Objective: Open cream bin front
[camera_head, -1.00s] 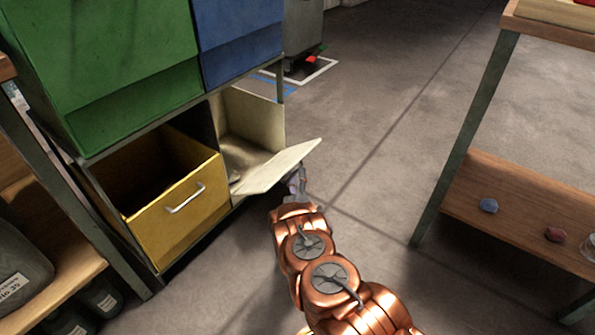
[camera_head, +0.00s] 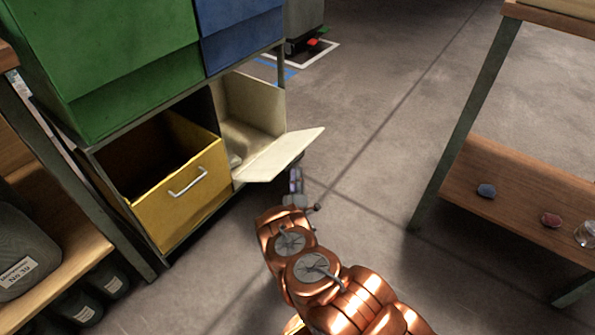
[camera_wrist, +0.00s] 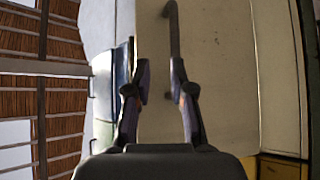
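The cream bin (camera_head: 253,101) sits in the lower right compartment of the rack, and its inside shows. Its cream front (camera_head: 280,155) is swung outward and down, sticking out at a slant. My gripper (camera_head: 296,180) is just below and beside the outer edge of this front, small and partly hidden in the head view. In the wrist view the cream front (camera_wrist: 222,85) fills the middle, with a dark bar handle (camera_wrist: 173,35) on it. My gripper (camera_wrist: 160,92) has its fingers apart. The handle's end lies near the right finger; whether they touch I cannot tell.
A yellow bin (camera_head: 165,215) with a handle stands left of the cream one, its top open. Green (camera_head: 120,60) and blue (camera_head: 240,40) bins sit above. A wooden shelf unit (camera_head: 520,190) stands right. The floor (camera_head: 370,130) between is clear.

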